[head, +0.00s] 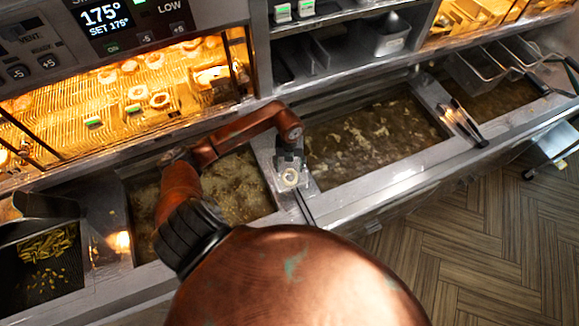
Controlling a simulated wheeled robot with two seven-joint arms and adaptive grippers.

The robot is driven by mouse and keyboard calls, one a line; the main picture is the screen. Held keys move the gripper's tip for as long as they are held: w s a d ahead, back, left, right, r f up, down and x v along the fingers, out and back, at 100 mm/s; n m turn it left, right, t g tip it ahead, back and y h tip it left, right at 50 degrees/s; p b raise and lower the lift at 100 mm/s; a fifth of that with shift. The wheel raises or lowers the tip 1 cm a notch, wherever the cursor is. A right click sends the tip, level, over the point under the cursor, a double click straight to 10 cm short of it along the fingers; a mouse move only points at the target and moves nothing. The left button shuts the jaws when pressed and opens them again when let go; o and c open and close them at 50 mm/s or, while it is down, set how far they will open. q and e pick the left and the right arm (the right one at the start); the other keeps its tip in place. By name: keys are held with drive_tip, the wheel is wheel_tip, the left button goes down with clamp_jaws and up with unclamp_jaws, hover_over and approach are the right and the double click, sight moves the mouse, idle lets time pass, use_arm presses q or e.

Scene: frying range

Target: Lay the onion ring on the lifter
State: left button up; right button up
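My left arm reaches over the near fryer, and my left gripper (289,163) points down at the divider between two oil vats. A pale golden onion ring (290,178) shows right at its fingertips. I cannot tell whether the fingers grip the ring or are just beside it. Under the ring is a small grey flat piece that looks like the lifter (306,184), with a thin dark handle running toward the front edge. The gap between ring and lifter cannot be judged. My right gripper is not in view.
Oil vats lie left (240,185) and right (375,130) of the divider. A lit warming cabinet (120,95) with several rings is behind. Fries (45,245) lie at lower left. Dark-handled tongs or a similar tool (466,122) rest on the right divider. Wire baskets (478,72) stand farther right.

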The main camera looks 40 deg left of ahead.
use_arm(q)
drive_tip(key=shift+o, duration=0.4)
drive_tip(key=shift+s+r, duration=0.1)
drive_tip(key=shift+s, duration=0.2)
drive_tip(key=shift+w+r, duration=0.15)
drive_tip(key=shift+r, duration=0.1)
wheel_tip(320, 180, up, 12)
drive_tip(key=shift+s+f, duration=0.2)
drive_tip(key=shift+f, duration=0.05)
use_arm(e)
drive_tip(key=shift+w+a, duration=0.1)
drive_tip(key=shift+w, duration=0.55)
